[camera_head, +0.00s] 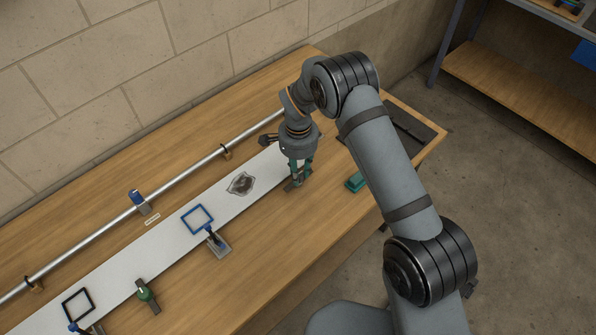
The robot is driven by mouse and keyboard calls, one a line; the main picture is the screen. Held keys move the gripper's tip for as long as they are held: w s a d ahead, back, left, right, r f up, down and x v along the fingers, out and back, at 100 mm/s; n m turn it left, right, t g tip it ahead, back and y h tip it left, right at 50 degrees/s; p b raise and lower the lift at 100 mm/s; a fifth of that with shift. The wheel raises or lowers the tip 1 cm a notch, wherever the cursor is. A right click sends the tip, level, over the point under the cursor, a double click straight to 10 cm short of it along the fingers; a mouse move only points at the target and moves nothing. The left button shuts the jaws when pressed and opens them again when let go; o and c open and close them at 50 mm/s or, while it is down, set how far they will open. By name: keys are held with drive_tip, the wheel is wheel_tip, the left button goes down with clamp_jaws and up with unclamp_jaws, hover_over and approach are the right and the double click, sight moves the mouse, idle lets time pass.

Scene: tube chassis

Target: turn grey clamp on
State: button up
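My gripper (297,178) points down at the far right end of the white strip, by its front edge. Its fingers are teal and small in view, and I cannot tell whether they are open or shut. A small grey-brown piece (291,186) shows right at the fingertips and may be the grey clamp. The gripper partly hides it, so its handle position and any contact are unclear. A dark grey piece (267,139) sits behind the gripper, near the tube's right end; I cannot tell what it is.
A long metal tube (105,237) runs along the wall side. A blue clamp (138,199) stands beside it. The white strip (130,262) carries a blue frame (197,219) and a black frame (78,305). A green-handled clamp (147,294) is at the front edge. A teal object (355,182) lies right.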

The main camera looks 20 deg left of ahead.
drive_tip(key=shift+a, duration=0.15)
clamp_jaws()
drive_tip(key=n+b, duration=0.3)
drive_tip(key=shift+s+f+n, duration=0.1)
drive_tip(key=shift+f+n, duration=0.05)
drive_tip(key=shift+n, duration=0.15)
drive_tip(key=n+b, duration=0.2)
drive_tip(key=n, duration=0.2)
drive_tip(key=shift+n+b, duration=0.3)
drive_tip(key=shift+b, duration=0.05)
drive_tip(key=n+b, duration=0.1)
drive_tip(key=n, duration=0.4)
drive_tip(key=shift+s, duration=0.1)
drive_tip(key=shift+d+n+b, duration=0.2)
drive_tip(key=shift+n+b, duration=0.15)
drive_tip(key=shift+n, duration=2.05)
drive_tip(key=shift+o, duration=2)
unclamp_jaws()
drive_tip(key=shift+d, duration=0.1)
drive_tip(key=shift+o, duration=0.8)
